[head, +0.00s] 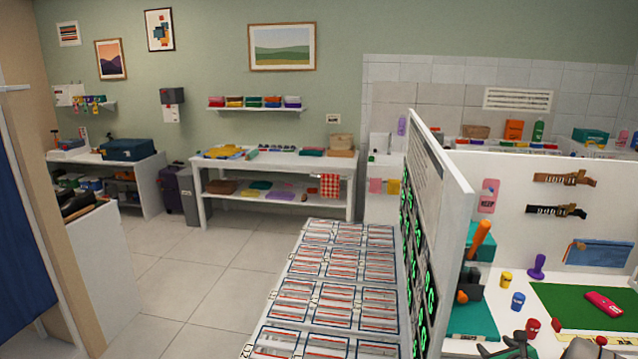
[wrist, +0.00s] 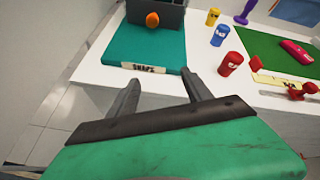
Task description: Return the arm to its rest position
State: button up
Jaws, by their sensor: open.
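My gripper (wrist: 163,90) shows in the wrist view with its two grey fingers spread apart and nothing between them. It is in front of a white worktop (wrist: 90,72), near a teal tray (wrist: 146,45) with a lettered label. In the head view, a dark grey part that looks like my gripper (head: 511,346) shows at the bottom edge, right of the white divider; most of the arm is out of view. Its height above the worktop is hard to tell.
The worktop carries a red cup (wrist: 230,64), a blue cup (wrist: 220,35), a yellow cup (wrist: 213,16) and a green mat (head: 560,300). A tall white divider (head: 450,165) stands to the left. The tiled floor (head: 205,270) is clear further left.

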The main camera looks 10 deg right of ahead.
jog(key=s+a+f+n+g+y, duration=0.5)
jog(key=s+a+f+n, duration=0.4)
jog(key=s+f+n, duration=0.5)
jog(key=s+a+r+n+g+y, duration=0.1)
jog(key=s+a+r+n+g, duration=0.25)
jog(key=s+a+n, duration=0.2)
jog(key=s+a+r+n+g, duration=0.2)
jog(key=s+a+n+g, duration=0.25)
jog(key=s, duration=0.25)
jog(key=s+a+r+n+h, duration=0.1)
jog(key=s+a+r+n, duration=0.1)
jog(key=a+r+n, duration=0.35)
jog(key=w+a+r+n+t, duration=0.2)
jog(key=w+a+r, duration=0.2)
jog(key=a+r, duration=0.4)
jog(key=w+a+r+n+t+h, duration=0.1)
jog(key=w+a+r+n+t, duration=0.2)
jog(key=a+r, duration=0.5)
notch_tip(320, 180, up, 3)
jog(key=shift+w+f+n+h, duration=0.1)
jog(key=shift+w+n+h, duration=0.25)
jog(key=shift+w, duration=0.2)
